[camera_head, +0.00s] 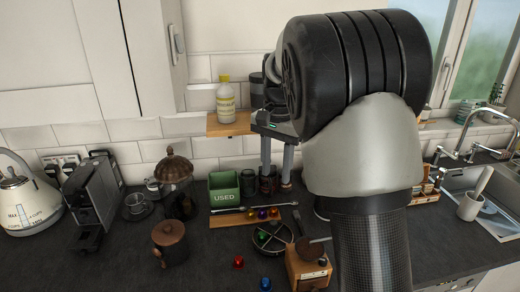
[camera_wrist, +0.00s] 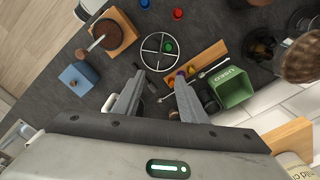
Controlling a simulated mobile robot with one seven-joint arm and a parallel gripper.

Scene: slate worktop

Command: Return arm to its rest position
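My arm is raised over the worktop (camera_head: 130,262) and fills the right middle of the head view. My gripper (camera_head: 276,178) hangs pointing down in front of the tiled wall, and my forearm hides part of it. In the wrist view my gripper (camera_wrist: 160,78) has its two fingers apart, with nothing held between them. Below the fingertips are a round wire holder (camera_wrist: 143,49) and a wooden strip (camera_wrist: 208,58) with coloured capsules, both apart from the fingers.
A green "USED" box (camera_head: 224,188) stands near the wall, with dark jars (camera_head: 268,182) beside it. A wall shelf (camera_head: 229,124) holds a bottle (camera_head: 226,100) close to my gripper. A wooden grinder (camera_head: 308,264) stands in front. A coffee machine (camera_head: 93,195) and kettle (camera_head: 25,195) are left, a sink right.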

